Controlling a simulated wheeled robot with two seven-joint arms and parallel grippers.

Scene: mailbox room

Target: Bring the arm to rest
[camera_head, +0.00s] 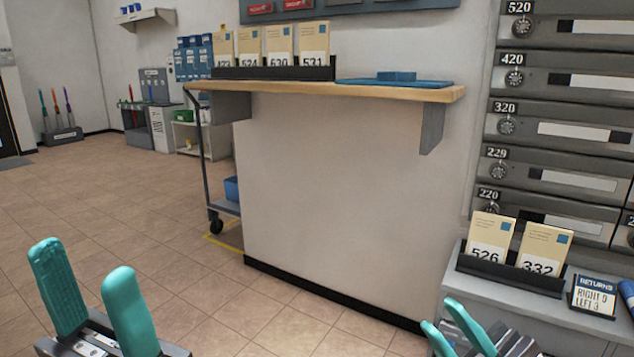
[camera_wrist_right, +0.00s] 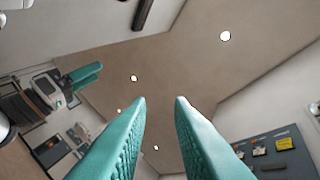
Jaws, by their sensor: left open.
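My left gripper (camera_head: 84,258) is at the lower left of the head view, its teal fingers pointing up and apart, with nothing between them. My right gripper (camera_head: 443,312) is at the bottom edge, right of centre, in front of the grey cabinet. In the right wrist view its teal fingers (camera_wrist_right: 160,100) are apart and empty, pointing toward the ceiling. My left gripper's teal fingers (camera_wrist_right: 83,73) also show at the left of that view. Neither gripper touches anything that I can see.
Envelopes 526 (camera_head: 491,243) and 332 (camera_head: 543,252) stand in a black rack on the grey cabinet (camera_head: 462,292), beside a RETURNS sign (camera_head: 594,296). Several envelopes stand on the wooden counter (camera_head: 395,93) near a blue tray (camera_head: 358,83). Lock-dial mailboxes (camera_head: 560,130) line the right wall.

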